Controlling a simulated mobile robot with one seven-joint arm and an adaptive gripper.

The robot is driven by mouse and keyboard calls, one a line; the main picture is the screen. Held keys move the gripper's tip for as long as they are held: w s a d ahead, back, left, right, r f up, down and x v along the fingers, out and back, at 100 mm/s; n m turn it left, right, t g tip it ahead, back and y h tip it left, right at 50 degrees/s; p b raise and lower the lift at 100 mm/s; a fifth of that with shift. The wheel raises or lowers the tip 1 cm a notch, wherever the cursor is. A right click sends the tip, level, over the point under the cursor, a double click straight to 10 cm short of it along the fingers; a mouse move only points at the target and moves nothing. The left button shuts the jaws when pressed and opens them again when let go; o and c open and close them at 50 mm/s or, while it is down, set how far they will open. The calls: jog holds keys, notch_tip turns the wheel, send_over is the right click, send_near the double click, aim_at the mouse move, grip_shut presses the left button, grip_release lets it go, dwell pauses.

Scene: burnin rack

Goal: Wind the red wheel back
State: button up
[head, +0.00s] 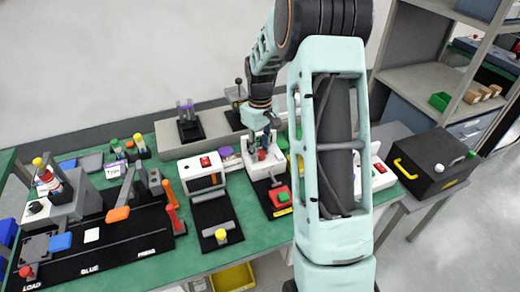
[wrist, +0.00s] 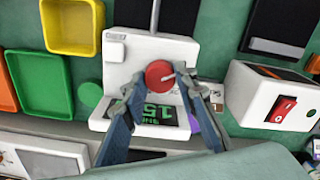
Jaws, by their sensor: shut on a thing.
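The red wheel (wrist: 158,73) is a round knob with a pale mark toward its right side. It sits on a white device (wrist: 117,72) whose green display (wrist: 160,113) is partly covered by my fingers. My gripper (wrist: 161,75) is shut on the wheel, one finger on each side. In the head view the wheel (head: 262,155) is a small red spot beneath my gripper (head: 263,147), on the white device (head: 258,169) at the middle of the bench.
A white box with a red switch (head: 204,172) stands left of the device. A black case (head: 430,165) is at the right. My arm hides part of the bench right of the device.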

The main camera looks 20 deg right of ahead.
aim_at(260, 152)
jog(key=o, duration=0.9)
notch_tip(260, 152, up, 12)
jog(key=shift+r, duration=0.1)
dwell(0.3)
